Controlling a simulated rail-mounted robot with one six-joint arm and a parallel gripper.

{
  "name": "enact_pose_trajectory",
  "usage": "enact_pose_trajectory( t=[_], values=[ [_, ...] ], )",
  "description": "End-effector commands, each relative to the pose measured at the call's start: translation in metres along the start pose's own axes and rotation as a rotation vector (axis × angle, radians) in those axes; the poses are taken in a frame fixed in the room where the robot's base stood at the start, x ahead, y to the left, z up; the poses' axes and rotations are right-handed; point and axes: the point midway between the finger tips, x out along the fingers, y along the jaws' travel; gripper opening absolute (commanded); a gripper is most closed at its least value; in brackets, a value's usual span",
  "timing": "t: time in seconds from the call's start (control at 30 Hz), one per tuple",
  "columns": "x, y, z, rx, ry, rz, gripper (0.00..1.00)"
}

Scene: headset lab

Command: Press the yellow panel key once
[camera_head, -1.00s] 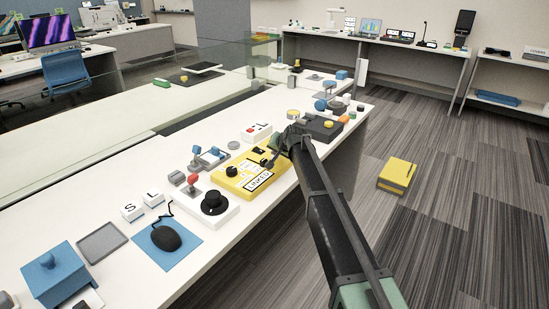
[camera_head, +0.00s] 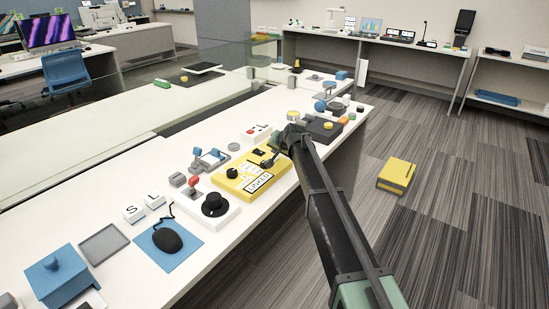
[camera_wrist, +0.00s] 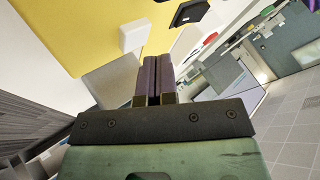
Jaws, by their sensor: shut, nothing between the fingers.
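The yellow panel (camera_head: 228,182) lies on the white bench in the head view, with a dark knob, pale keys and a lettered label on top. It fills the upper left of the wrist view (camera_wrist: 90,25), where a white block-shaped key (camera_wrist: 133,36) shows on it. My gripper (camera_head: 268,161) is over the panel's far right part in the head view and hides some of it. In the wrist view my gripper (camera_wrist: 153,60) is shut and empty, its fingertips pointing towards the panel. I cannot tell whether they touch it.
A white base with a black knob (camera_head: 214,204) stands nearer me, beside a red-topped joystick (camera_head: 194,182). A dark box with a yellow button (camera_head: 328,126) stands beyond the arm. A computer mouse (camera_head: 167,239) lies on a blue mat. A yellow case (camera_head: 397,175) is on the floor.

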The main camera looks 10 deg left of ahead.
Motion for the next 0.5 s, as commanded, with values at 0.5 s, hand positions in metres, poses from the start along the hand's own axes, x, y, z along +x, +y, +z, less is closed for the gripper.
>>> enact_pose_trajectory(
  t=[0.5],
  values=[
    [-0.031,-0.022,-0.022,0.0,0.0,0.0,0.0]
  ],
)
